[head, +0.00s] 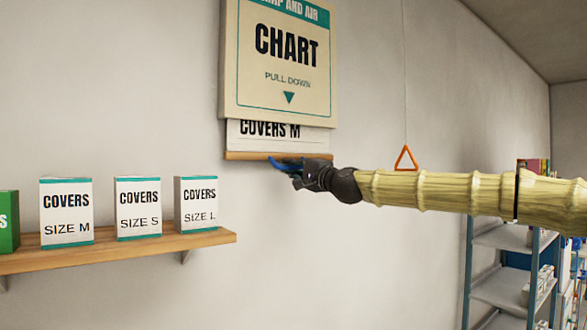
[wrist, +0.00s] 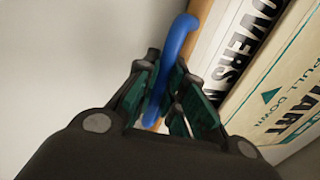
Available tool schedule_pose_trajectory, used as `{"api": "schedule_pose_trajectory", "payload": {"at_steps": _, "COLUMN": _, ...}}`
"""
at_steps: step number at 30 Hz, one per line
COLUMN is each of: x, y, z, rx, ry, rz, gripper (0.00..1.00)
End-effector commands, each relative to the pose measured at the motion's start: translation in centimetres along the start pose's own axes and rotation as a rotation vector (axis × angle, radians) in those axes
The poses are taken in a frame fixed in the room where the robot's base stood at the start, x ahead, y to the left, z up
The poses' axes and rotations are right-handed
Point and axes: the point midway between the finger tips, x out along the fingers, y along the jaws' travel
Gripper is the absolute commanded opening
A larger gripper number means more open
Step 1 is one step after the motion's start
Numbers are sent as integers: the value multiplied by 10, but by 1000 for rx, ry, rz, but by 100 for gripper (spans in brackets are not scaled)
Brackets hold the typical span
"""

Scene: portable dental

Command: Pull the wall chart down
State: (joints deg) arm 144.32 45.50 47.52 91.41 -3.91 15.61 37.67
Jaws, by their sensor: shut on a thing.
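The wall chart (head: 277,131) is a white sheet with a wooden bar (head: 240,155) along its bottom edge. A short strip of it, reading "COVERS M", shows below the cream chart case (head: 285,60) marked "CHART PULL DOWN". My gripper (head: 283,166) is at the bar from the right. It is shut on a blue handle (wrist: 172,60) at the bar, seen between the fingers in the wrist view. The sheet (wrist: 232,45) and case (wrist: 280,100) also show there. How the handle joins the bar is partly hidden by the fingers.
A wooden shelf (head: 120,250) at the left holds white cover boxes (head: 138,208) and a green box (head: 8,221). An orange triangle pull (head: 405,158) hangs on a cord behind my arm. A metal rack (head: 500,290) stands at the right. The wall below the chart is clear.

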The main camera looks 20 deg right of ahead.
Motion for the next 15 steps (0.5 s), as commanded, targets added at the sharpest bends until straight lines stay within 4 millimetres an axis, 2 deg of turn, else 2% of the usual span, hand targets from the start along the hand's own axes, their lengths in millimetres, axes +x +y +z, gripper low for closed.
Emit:
{"api": "schedule_pose_trajectory", "payload": {"at_steps": 1, "x": -3, "y": 17, "z": 0, "rx": 0, "ry": -1, "rz": 1, "gripper": 0}}
{"api": "schedule_pose_trajectory", "payload": {"at_steps": 15, "x": -17, "y": 92, "z": 0, "rx": 1, "ry": -1, "rz": 2, "gripper": 0}}
